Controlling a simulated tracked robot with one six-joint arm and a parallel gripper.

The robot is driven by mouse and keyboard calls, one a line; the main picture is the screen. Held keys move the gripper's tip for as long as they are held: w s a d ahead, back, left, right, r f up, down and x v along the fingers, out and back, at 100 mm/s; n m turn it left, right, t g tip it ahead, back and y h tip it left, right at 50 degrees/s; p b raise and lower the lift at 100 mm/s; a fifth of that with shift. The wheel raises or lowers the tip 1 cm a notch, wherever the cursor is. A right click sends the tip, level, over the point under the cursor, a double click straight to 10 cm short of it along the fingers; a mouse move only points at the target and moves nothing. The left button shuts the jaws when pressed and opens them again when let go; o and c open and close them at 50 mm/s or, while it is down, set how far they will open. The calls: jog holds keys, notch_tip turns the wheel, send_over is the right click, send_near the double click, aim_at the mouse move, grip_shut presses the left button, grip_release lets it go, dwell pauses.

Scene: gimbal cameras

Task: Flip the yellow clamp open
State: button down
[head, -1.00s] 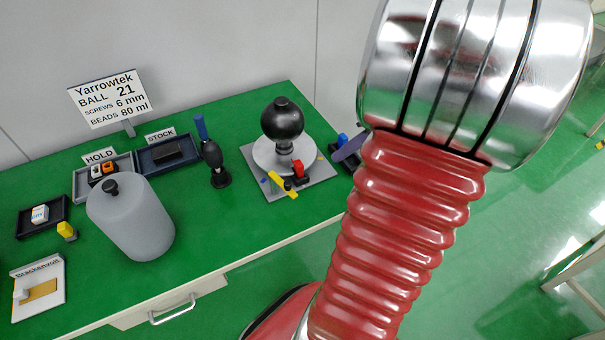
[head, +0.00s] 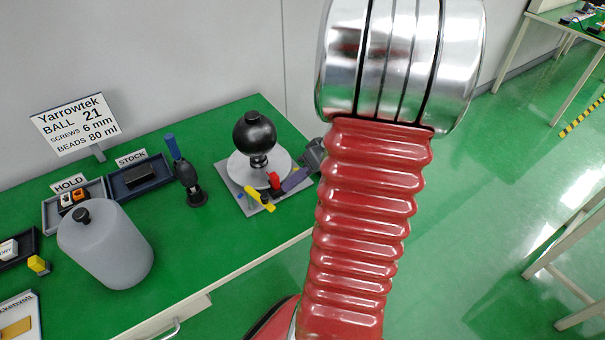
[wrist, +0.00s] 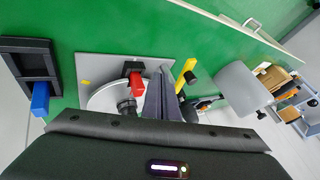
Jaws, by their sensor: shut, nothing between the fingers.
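The yellow clamp (head: 258,198) is a bar slanting across the front edge of a grey plate (head: 232,172). It also shows in the wrist view (wrist: 186,74), right of my fingers, with a dark knob beside it. A red clamp (head: 273,181) stands by the round disc (head: 283,160), which carries a black ball (head: 254,132). My gripper (head: 285,189) is shut and empty, its purple-grey fingers reaching over the plate's right side near the red clamp. In the wrist view the fingers (wrist: 156,82) lie between the red clamp (wrist: 136,84) and the yellow one. Whether they touch either is unclear.
A black blower (head: 188,182) and a grey cylinder (head: 105,245) stand left of the plate. A dark frame with a blue lever (wrist: 40,98) is left in the wrist view. Green bench is clear in front of the plate.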

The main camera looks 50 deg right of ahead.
aim_at(267, 202)
jog(key=a, duration=0.2)
jog(key=w+a, duration=0.1)
jog(key=a, duration=0.1)
jog(key=shift+r, duration=0.15)
jog(key=shift+s+a, duration=0.15)
jog(key=shift+a, duration=0.45)
jog(key=shift+s+a, duration=0.15)
jog(key=shift+a, duration=0.4)
jog(key=shift+w+d, duration=0.3)
jog(key=shift+d, duration=0.5)
jog(key=shift+d, duration=0.1)
